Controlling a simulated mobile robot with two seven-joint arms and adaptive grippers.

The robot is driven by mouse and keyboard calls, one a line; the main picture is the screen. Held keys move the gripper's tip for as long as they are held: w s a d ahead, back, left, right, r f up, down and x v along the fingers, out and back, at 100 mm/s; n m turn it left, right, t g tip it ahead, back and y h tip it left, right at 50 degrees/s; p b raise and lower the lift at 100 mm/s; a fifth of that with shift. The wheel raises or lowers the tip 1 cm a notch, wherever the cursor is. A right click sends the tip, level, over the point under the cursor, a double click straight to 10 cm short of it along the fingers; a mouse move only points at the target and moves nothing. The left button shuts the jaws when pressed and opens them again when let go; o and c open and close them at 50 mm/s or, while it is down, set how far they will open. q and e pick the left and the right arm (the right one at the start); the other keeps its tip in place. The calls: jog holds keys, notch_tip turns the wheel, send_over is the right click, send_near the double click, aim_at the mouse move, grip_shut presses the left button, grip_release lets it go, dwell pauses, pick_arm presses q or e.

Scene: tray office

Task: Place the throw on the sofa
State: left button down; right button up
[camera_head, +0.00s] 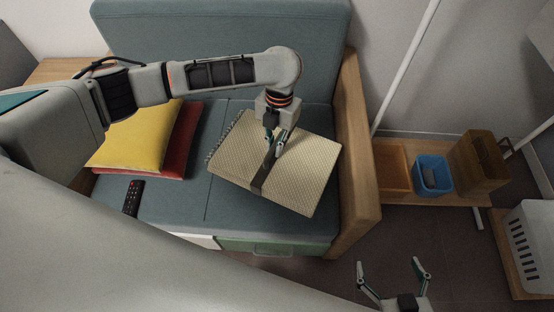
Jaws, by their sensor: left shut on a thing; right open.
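The throw (308,176) is a folded, cream, textured cloth with a dark band across it and a fringed left edge. It lies flat over the right part of the blue-grey sofa's seat (165,212), beside the wooden armrest. I cannot tell whether its whole underside touches the seat. My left gripper (276,155) reaches down from above and is shut on the throw at the dark band near its middle. My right gripper (393,268) is open and empty, low in the picture, in front of the sofa and to the right.
A yellow cushion (135,135) and a red cushion (183,150) lie at the sofa's left, with a remote (133,198) in front. At right, a low wooden shelf holds an orange tray (393,185), a blue bin (431,185) and a brown box (478,162). A white basket (530,240) stands far right.

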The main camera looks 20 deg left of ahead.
aim_at(275, 162)
pick_arm(q)
notch_tip(275, 162, down, 3)
jog(key=shift+f+b, duration=0.1)
jog(key=shift+b, duration=0.25)
jog(key=shift+f, duration=0.15)
notch_tip(275, 162, down, 6)
jog(key=shift+s+r+b, duration=0.1)
jog(key=shift+b, duration=1.05)
jog(key=shift+w+r, duration=0.15)
jog(key=shift+w, duration=0.05)
pick_arm(e)
jog(key=shift+w+a+r, duration=0.2)
jog(key=shift+w+a, duration=0.25)
jog(key=shift+a, duration=0.2)
pick_arm(q)
jog(key=c, duration=2.1)
grip_release()
jog(key=shift+s, duration=0.1)
jog(key=shift+c, duration=0.2)
pick_arm(e)
jog(key=shift+s+f, duration=0.1)
